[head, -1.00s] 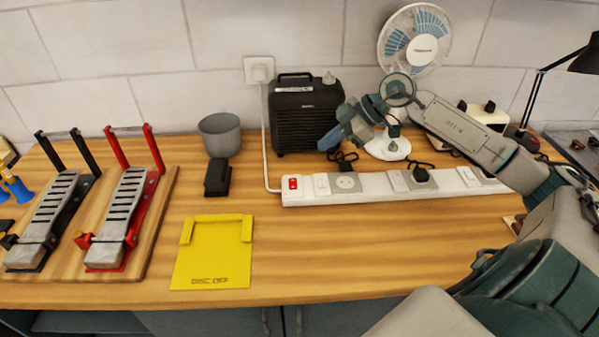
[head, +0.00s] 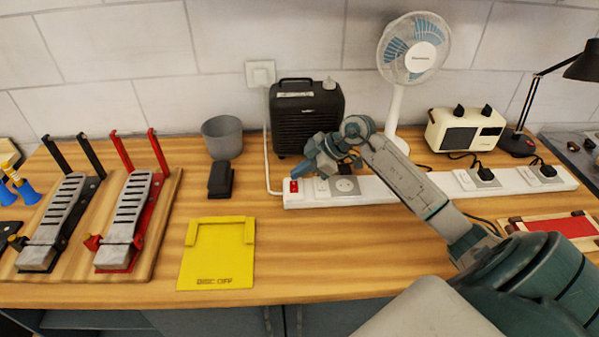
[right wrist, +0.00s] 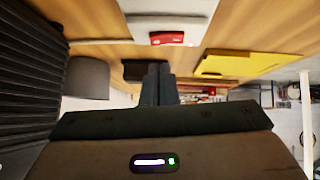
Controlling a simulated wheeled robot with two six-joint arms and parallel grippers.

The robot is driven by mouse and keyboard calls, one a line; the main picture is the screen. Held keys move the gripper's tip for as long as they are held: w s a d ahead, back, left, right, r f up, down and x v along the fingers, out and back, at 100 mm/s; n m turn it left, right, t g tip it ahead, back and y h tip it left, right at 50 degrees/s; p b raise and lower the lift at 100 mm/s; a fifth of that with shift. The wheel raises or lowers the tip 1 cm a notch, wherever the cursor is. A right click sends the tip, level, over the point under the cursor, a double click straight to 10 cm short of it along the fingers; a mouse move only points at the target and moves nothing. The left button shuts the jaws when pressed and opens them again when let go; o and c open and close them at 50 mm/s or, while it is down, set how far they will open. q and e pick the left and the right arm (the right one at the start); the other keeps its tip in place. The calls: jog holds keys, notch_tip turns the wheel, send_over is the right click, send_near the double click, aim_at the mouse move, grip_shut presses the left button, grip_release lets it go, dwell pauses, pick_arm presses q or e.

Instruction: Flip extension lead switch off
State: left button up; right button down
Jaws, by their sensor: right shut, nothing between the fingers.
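The white extension lead (head: 383,187) lies along the back of the bench. Its red switch (head: 294,186) is at its left end and also shows in the right wrist view (right wrist: 167,38); I cannot tell which way it is tipped. My right gripper (head: 303,169) is shut and empty, just above and behind the red switch, apparently apart from it. Its fingers (right wrist: 158,72) point towards the lead's switch end in the right wrist view. My left gripper is not in view.
A black heater (head: 305,118) stands behind the lead, close to the gripper. A grey pot (head: 222,137), a black pedal-like block (head: 221,179) and a yellow plate (head: 216,262) are to the left. A fan (head: 413,48) and a cream radio (head: 465,130) stand behind.

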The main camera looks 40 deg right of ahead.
aim_at(294, 187)
jog(key=shift+w+d+f, duration=0.1)
jog(key=shift+f, duration=1)
jog(key=shift+p, duration=0.45)
jog(key=shift+f, duration=0.15)
jog(key=shift+s+p, duration=0.35)
jog(key=shift+p, duration=0.35)
jog(key=shift+s+a, duration=0.3)
jog(key=shift+a, duration=0.1)
